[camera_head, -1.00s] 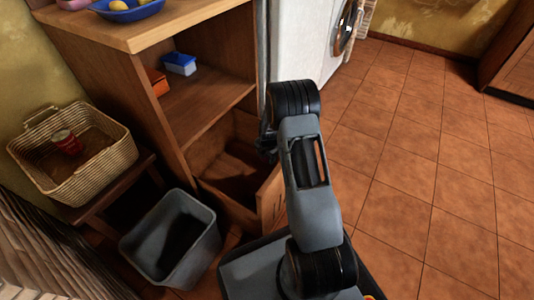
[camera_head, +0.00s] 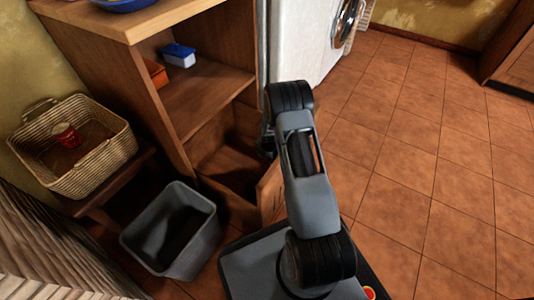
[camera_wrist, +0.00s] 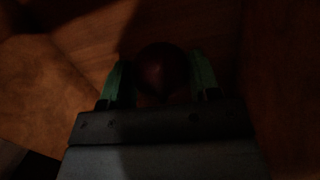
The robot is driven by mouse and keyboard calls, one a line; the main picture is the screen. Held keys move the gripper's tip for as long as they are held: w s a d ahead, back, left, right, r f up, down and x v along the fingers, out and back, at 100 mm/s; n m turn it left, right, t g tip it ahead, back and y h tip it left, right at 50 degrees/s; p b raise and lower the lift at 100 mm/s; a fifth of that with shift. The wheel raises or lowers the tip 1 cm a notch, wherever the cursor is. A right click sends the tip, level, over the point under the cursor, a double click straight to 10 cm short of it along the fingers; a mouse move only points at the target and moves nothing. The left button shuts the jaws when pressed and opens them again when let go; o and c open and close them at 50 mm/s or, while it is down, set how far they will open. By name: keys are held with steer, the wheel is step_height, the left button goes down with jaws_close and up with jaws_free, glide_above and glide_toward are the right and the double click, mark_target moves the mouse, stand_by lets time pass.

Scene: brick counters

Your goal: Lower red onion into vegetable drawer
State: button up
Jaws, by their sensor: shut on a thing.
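In the dark wrist view, my gripper (camera_wrist: 160,82) is shut on a round dark red onion (camera_wrist: 162,68), held between two green fingers. Wooden surfaces surround it there. In the head view, an open wooden drawer (camera_head: 270,192) juts from the bottom of the wooden cabinet. My arm reaches over the drawer's right side, and the fingers and onion are hidden behind it. The drawer's inside is shadowed. I cannot tell whether the onion touches the drawer floor.
A grey bin (camera_head: 196,262) stands just left of the drawer. A wicker basket (camera_head: 112,155) with a red can (camera_head: 66,136) sits on a low wooden stand. The shelf above holds a blue-and-white box (camera_head: 178,56). A white washing machine (camera_head: 300,45) stands behind; tiled floor at right is clear.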

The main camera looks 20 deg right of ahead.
steer(key=shift+f, duration=4.3)
steer(key=shift+f, duration=2.5)
steer(key=o, duration=1)
steer(key=r+p, duration=0.2)
steer(key=r, duration=0.2)
steer(key=s+r+p, duration=0.1)
steer(key=r+p, duration=0.1)
steer(key=r, duration=0.3)
steer(key=s+r+p, duration=0.1)
steer(key=r+p, duration=0.1)
steer(key=r, duration=0.2)
steer(key=shift+s+a+r, duration=0.15)
steer(key=shift+r, duration=0.2)
